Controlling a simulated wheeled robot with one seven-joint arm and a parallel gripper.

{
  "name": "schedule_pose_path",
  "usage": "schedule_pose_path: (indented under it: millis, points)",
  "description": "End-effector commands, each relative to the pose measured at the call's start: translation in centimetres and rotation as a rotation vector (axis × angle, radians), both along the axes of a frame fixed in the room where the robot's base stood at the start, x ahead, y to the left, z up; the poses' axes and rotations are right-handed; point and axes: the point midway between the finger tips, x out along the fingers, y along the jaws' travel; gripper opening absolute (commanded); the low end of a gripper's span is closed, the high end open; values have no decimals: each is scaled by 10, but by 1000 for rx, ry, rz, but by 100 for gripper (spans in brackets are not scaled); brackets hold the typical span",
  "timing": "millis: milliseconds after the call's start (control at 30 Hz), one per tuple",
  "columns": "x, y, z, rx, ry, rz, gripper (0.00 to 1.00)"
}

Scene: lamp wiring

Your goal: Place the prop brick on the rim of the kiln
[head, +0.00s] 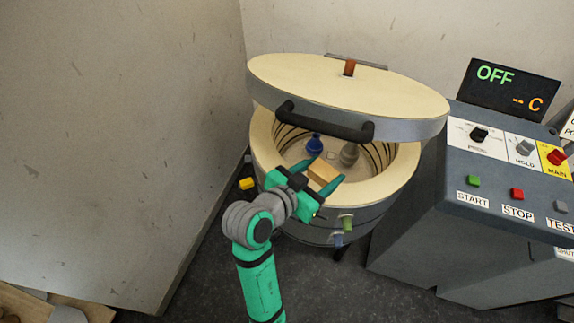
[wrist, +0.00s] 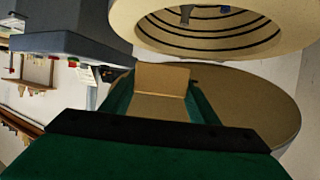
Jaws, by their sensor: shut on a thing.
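The prop brick (head: 322,172) is a small tan block between the two fingers of my gripper (head: 321,171). The gripper is shut on it. In the head view the brick appears over the front part of the cream kiln rim (head: 400,172); I cannot tell if it touches. In the wrist view the brick (wrist: 162,80) sits between the green fingers, and the kiln's coil-lined opening (wrist: 215,42) is at the top. The kiln lid (head: 340,85) is raised above the opening, with a black handle (head: 325,122) at its front.
A blue vase (head: 314,144) and a grey one (head: 349,153) stand inside the kiln. The control console (head: 500,160) with buttons stands at right. A yellow block (head: 247,183) lies left of the kiln. Walls close in behind and at left.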

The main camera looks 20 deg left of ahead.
Motion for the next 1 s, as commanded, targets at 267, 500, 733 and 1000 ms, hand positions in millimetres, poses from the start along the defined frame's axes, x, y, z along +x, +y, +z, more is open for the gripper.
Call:
schedule_pose_path:
  millis: [267, 500, 733, 1000]
  points:
    - [24, 52, -24, -3, 2, 7, 31]
    - [42, 91, -55, -4, 4, 5, 31]
    - [53, 113, -85, -2, 1, 4, 31]
    - [58, 122, -99, -2, 2, 2, 31]
